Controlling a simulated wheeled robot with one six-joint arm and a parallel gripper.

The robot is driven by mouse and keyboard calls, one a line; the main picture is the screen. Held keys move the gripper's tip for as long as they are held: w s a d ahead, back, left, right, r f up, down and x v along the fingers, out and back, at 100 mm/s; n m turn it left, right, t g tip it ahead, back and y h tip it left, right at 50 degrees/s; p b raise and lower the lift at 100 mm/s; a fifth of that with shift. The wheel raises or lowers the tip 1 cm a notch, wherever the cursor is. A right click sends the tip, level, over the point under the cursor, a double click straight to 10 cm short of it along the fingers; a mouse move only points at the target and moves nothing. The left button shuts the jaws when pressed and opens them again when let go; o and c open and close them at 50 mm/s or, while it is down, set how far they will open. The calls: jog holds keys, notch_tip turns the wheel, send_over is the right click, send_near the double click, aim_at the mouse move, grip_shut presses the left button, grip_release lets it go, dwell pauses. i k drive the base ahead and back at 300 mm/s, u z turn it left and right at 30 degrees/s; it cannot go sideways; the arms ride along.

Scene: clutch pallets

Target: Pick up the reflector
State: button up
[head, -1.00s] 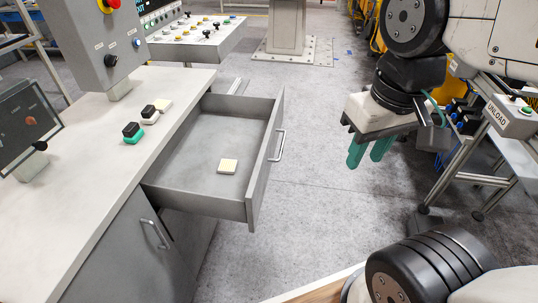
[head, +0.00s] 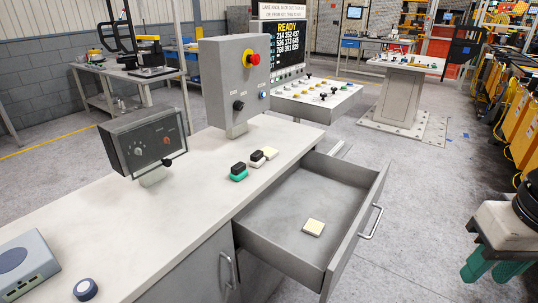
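A small pale cream square piece (head: 313,228) lies flat inside the open drawer (head: 345,258), towards its front. Another pale square piece (head: 270,153) lies on the counter beside the black-and-white block. I cannot tell for sure which of them is the reflector. My gripper (head: 483,278), with two green fingers, hangs at the right edge, to the right of the drawer and apart from it. The fingers show a gap with nothing between them. Part of my gripper is cut off by the picture edge.
The counter (head: 180,215) holds a black-and-green block (head: 239,171), a black-and-white block (head: 257,159), a dial box (head: 143,140), a grey control box (head: 234,85), a blue-grey device (head: 22,265) and a round knob (head: 85,289). The drawer front juts into free floor (head: 410,200).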

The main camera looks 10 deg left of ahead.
aim_at(270, 153)
jog(key=z, duration=0.65)
jog(key=k, duration=0.8)
jog(key=z, duration=0.85)
jog(key=k, duration=0.45)
jog(key=u, duration=0.65)
jog(key=i, duration=0.85)
jog(key=u, duration=1.15)
jog(key=i, duration=0.95)
jog(key=u, duration=0.2)
